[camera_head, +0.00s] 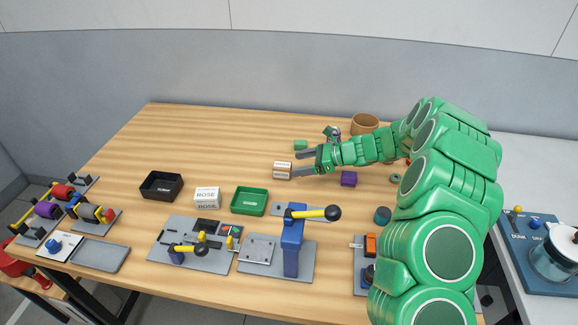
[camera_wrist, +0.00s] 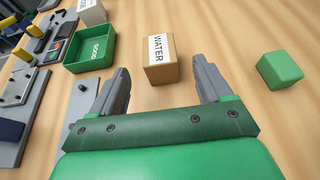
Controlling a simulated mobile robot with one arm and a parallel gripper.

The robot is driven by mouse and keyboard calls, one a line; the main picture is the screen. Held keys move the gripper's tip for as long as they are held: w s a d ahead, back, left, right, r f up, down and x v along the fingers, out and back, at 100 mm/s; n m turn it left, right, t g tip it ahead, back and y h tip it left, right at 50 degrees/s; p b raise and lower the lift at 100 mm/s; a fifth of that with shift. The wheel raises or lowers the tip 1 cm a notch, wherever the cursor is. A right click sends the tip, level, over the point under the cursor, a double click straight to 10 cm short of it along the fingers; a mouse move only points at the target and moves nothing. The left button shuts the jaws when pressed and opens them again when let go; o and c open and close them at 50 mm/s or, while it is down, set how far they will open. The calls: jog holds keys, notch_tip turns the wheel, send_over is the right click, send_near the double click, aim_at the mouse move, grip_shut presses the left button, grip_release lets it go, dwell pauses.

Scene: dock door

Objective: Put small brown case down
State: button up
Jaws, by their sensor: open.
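The small brown case (camera_head: 282,174) stands on the wooden table, just off the tips of my gripper (camera_head: 297,162) in the head view. In the wrist view the case (camera_wrist: 161,73) is a brown box with a white label reading WATER. It shows between the two grey fingers of my gripper (camera_wrist: 160,68), with a gap to each. My gripper is open and holds nothing.
A green tray (camera_head: 249,213), a white box marked ROSE (camera_head: 207,204) and a black tray (camera_head: 161,199) stand left and nearer. A green block (camera_wrist: 280,70) and a purple block (camera_head: 348,179) are close by. A blue lever press (camera_head: 292,247) stands in front. Table behind-left is clear.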

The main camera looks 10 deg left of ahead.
jog(key=shift+v, duration=2.55)
